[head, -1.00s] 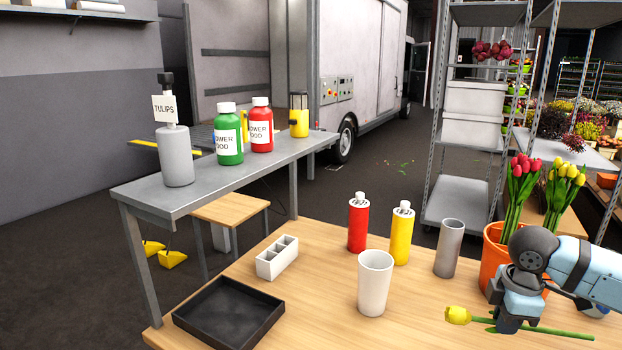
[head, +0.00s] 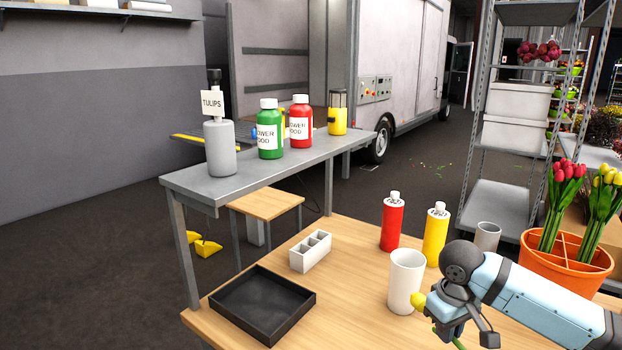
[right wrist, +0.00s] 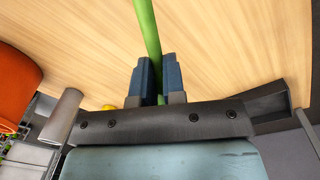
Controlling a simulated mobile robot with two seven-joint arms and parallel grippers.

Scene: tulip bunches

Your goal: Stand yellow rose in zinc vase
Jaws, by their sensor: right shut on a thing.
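The yellow rose (head: 417,300) is held in my right gripper (head: 447,326), its bud just at the gripper's left side. My right gripper is shut on the green stem, which also shows between the fingers in the right wrist view (right wrist: 147,28). The zinc vase (head: 486,236), a plain grey cylinder, stands upright on the wooden table behind my right arm, its lower part hidden. The vase also shows at the left of the right wrist view (right wrist: 62,115). My left gripper is not in view.
A white cup (head: 404,282) stands directly by the rose bud. Red (head: 391,225) and yellow (head: 435,236) bottles stand behind it. An orange bucket (head: 567,272) of tulips is at the right. A black tray (head: 262,321) and white divided holder (head: 310,251) are at left.

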